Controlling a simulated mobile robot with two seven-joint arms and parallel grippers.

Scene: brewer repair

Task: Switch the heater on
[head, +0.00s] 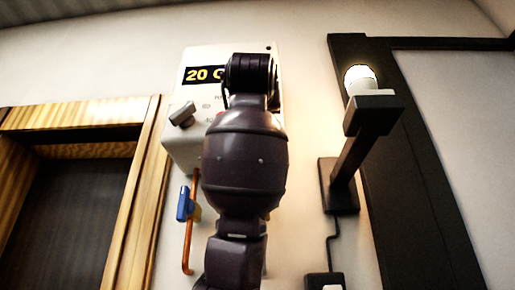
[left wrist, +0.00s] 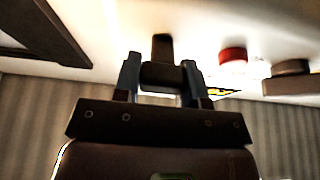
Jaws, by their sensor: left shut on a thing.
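The heater (head: 201,59) is a white wall box with a yellow "20" on a black display, partly hidden behind my arm in the head view. A grey knob (head: 182,115) sits on its left front. In the left wrist view my left gripper (left wrist: 161,76) is shut on a dark handle (left wrist: 162,48), a crossbar with a stem, against a pale surface. A red round button (left wrist: 232,55) and a dark knob (left wrist: 291,67) are to the right of it, apart from the fingers. In the head view the left fingertips are hidden behind the arm. My right gripper is not in view.
A blue valve handle (head: 184,203) and an orange pipe (head: 189,240) hang below the heater. A lit bulb (head: 360,78) on a dark wall lamp (head: 344,175) is to the right, with a small switch box (head: 325,281) below. A wooden frame (head: 134,205) is on the left.

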